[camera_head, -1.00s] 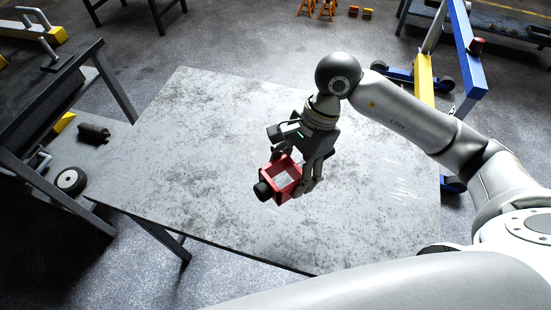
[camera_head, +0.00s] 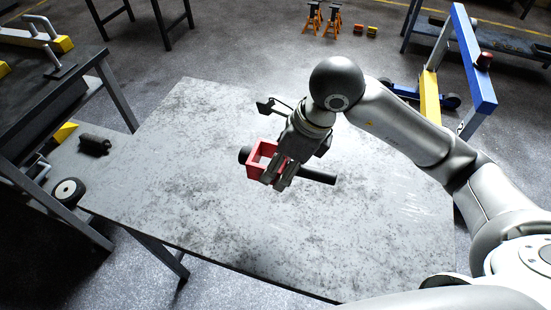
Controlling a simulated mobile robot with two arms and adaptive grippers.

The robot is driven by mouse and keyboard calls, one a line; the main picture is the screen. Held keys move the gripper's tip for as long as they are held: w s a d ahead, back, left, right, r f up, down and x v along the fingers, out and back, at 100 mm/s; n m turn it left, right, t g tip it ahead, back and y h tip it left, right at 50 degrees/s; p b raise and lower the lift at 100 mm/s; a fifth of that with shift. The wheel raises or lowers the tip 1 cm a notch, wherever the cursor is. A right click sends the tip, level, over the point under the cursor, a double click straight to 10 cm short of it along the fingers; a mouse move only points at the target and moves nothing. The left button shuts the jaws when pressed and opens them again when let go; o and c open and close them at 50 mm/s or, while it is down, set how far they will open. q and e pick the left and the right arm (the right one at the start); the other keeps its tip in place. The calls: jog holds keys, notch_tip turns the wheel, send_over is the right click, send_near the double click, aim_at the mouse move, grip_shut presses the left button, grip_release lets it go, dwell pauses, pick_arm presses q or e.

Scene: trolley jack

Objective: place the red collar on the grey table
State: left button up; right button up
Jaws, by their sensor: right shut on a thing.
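The red collar (camera_head: 254,169) is a square, open frame with a black round knob (camera_head: 244,154) on its left side. My right gripper (camera_head: 278,180) is shut on the collar's right side, its fingers pointing down toward the viewer. A black bar (camera_head: 320,177) sticks out to the right from behind the fingers; whether it belongs to the collar is hidden. The grey table (camera_head: 185,205) lies below, its top scuffed and stained. The collar is over the middle of the table; I cannot tell whether it touches the top. My left gripper is not in view.
The tabletop around the collar is bare. A dark bench (camera_head: 50,95) stands at the left, with a black part (camera_head: 95,145) and a wheel (camera_head: 68,192) beside it. A blue and yellow frame (camera_head: 470,60) stands at the back right. Orange stands (camera_head: 322,20) are behind.

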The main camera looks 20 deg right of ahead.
jog(key=w+f, duration=0.2)
jog(key=w, duration=0.1)
jog(key=w+f+p, duration=0.1)
jog(key=w+f, duration=0.1)
jog(key=w, duration=0.1)
jog(key=w+d+f, duration=0.1)
jog(key=w+f, duration=0.2)
jog(key=shift+w+f, duration=0.1)
jog(key=shift+w+d+f, duration=0.1)
jog(key=shift+w+f, duration=0.2)
jog(key=shift+f, duration=0.05)
notch_tip(320, 180, down, 3)
jog(key=shift+p, duration=0.8)
jog(key=shift+f, duration=0.1)
jog(key=shift+f, duration=0.15)
jog(key=o, duration=1.1)
